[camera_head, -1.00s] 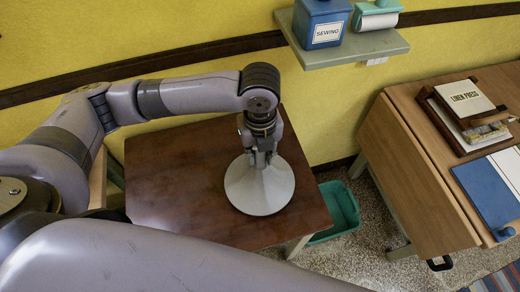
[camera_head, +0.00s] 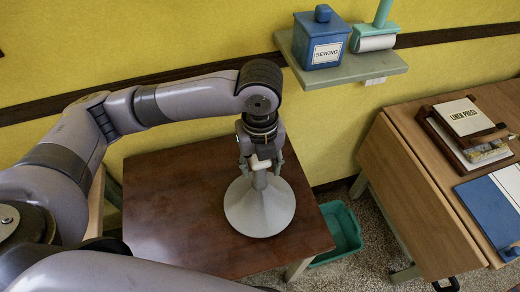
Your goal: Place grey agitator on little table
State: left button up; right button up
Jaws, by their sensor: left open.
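The grey agitator (camera_head: 258,208), a wide cone with a narrow post on top, stands upright on the right part of the little table (camera_head: 165,205), which has a dark brown wooden top. My left gripper (camera_head: 262,165) is right above the cone, pointing down. Its fingers are open on either side of the agitator's narrow top. Whether they touch it I cannot tell. My right gripper is not in view.
A green bin (camera_head: 341,232) stands on the floor right of the little table. A wall shelf (camera_head: 350,70) holds a blue sewing box (camera_head: 320,42). A larger wooden table (camera_head: 415,195) at right bears a linen press (camera_head: 465,118). The little table's left part is clear.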

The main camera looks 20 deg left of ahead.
pick_arm(q)
notch_tip(320, 180, up, 8)
jog(key=shift+f+b, duration=0.15)
jog(key=shift+b, duration=0.4)
